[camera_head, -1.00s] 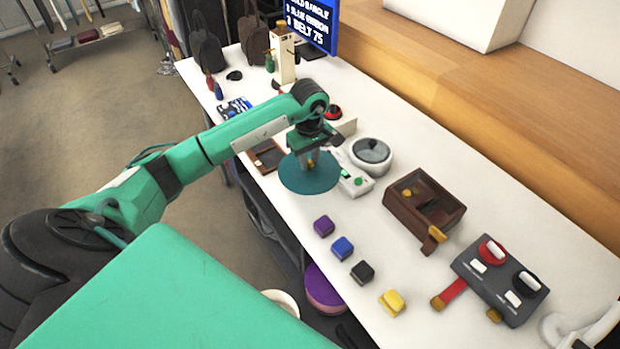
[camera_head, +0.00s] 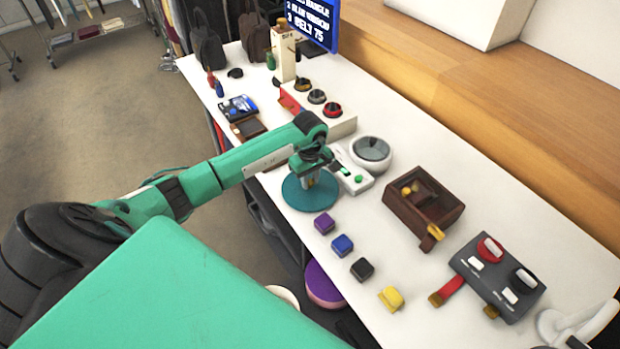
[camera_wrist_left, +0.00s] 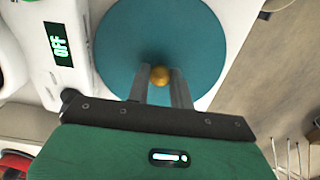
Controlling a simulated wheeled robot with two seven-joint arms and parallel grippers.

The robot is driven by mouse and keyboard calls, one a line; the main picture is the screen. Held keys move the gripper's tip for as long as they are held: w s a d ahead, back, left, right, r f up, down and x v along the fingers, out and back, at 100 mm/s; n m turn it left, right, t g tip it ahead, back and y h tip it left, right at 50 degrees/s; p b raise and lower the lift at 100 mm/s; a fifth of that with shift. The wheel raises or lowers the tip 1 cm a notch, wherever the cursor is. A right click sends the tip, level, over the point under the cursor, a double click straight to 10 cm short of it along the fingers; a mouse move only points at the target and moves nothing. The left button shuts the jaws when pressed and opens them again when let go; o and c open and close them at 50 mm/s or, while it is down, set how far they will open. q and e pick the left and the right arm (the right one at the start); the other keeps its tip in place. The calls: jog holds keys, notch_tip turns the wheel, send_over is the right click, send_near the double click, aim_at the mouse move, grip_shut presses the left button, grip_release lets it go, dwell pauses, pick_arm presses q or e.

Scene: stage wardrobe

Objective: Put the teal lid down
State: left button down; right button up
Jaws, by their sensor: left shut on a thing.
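The teal lid (camera_head: 303,200) is a flat round disc with a small yellow knob (camera_wrist_left: 159,75) at its middle. My left gripper (camera_head: 311,181) is above the lid, and its two fingers are shut on the knob. The lid is near the front edge of the white table (camera_head: 420,285), just behind the purple box (camera_head: 324,223). I cannot tell whether its underside touches the table. The left wrist view shows the lid (camera_wrist_left: 120,45) roughly flat under the fingers. My right gripper is not in view.
Blue (camera_head: 342,246), black (camera_head: 362,269) and yellow (camera_head: 391,298) boxes line the front edge. A brown wooden box (camera_head: 400,215) stands further right.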

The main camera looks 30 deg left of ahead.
aim_at(310, 181)
pick_arm(q)
jog(key=c, duration=1.7)
grip_release()
jog(key=shift+f, duration=0.1)
jog(key=o, duration=0.5)
jog(key=shift+c, duration=0.2)
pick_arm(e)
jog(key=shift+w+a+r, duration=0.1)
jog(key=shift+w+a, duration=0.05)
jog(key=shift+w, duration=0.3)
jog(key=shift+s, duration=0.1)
pick_arm(q)
jog(key=shift+r, duration=0.3)
notch_tip(310, 181, up, 5)
jog(key=shift+a+f+b, duration=0.1)
jog(key=shift+f+b, duration=0.1)
jog(key=shift+b, duration=0.3)
notch_tip(310, 181, up, 7)
jog(key=b, duration=0.1)
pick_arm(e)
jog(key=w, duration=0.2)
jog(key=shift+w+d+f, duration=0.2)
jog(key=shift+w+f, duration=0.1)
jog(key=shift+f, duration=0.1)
